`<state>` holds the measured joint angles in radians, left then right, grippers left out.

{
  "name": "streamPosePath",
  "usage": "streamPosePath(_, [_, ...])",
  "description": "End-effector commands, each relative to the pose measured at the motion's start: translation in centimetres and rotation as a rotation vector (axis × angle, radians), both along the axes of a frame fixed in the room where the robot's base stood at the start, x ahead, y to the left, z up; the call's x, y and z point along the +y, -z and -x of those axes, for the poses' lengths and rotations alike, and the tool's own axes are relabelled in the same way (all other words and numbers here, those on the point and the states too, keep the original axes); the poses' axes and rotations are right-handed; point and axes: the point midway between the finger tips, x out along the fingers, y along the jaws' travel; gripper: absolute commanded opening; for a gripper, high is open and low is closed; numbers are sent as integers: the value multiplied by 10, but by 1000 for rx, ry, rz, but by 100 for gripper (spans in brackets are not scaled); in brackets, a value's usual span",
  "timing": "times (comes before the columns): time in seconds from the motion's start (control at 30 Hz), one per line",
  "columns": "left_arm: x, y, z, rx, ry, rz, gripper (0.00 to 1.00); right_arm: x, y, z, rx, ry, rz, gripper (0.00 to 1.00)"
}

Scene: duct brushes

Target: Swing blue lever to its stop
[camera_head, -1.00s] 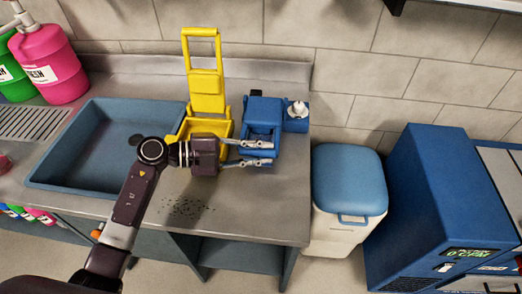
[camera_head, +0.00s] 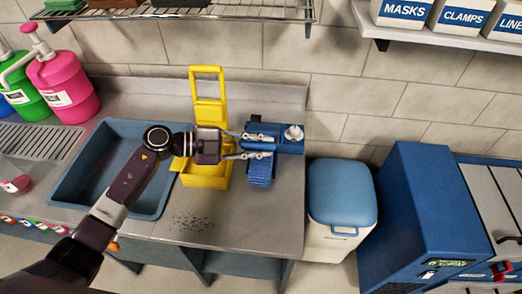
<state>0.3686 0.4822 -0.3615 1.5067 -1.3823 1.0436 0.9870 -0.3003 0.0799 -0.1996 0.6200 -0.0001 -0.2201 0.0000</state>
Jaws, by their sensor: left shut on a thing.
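A blue device (camera_head: 288,146) with a white knob (camera_head: 294,133) on top stands near the back right of the steel counter. Its blue ribbed lever part (camera_head: 260,173) extends toward the front of the counter. My left gripper (camera_head: 268,146) reaches in from the left, with its two fingers shut on the blue lever near its upper end. The fingers hide part of the lever and its joint, so the exact angle and contact with any stop are unclear. My right gripper is not in view.
A yellow wringer-like unit (camera_head: 207,92) with an upright handle stands just behind and left of my gripper. A blue sink (camera_head: 88,200) lies left. A white bin with a blue lid (camera_head: 341,190) stands right of the counter. The counter's front (camera_head: 225,235) is clear apart from dark specks.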

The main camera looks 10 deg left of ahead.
Motion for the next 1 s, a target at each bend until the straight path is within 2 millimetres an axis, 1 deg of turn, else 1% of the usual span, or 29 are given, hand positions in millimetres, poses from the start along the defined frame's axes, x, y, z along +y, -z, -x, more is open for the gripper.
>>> streamPosePath(0.03, [1,-7,-4,-6,-5,0,0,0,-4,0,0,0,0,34])
streamPosePath(0.13, [1,-11,-7,-6,-6,0,0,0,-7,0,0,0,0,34])
streamPosePath(0.67, [1,-12,-10,-6,-5,0,0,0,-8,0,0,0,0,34])
streamPosePath(0.7, [1,-12,-10,-6,-5,0,19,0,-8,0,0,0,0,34])
streamPosePath(0.8, [1,-12,-9,-4,-4,0,30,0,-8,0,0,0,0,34])
streamPosePath(0.83, [1,-12,-9,-4,-4,0,33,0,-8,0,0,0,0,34])
streamPosePath(0.87, [1,-12,-9,-4,-4,0,34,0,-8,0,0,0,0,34])
streamPosePath(1.0, [0,-12,-9,-3,-3,0,34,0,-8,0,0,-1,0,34])
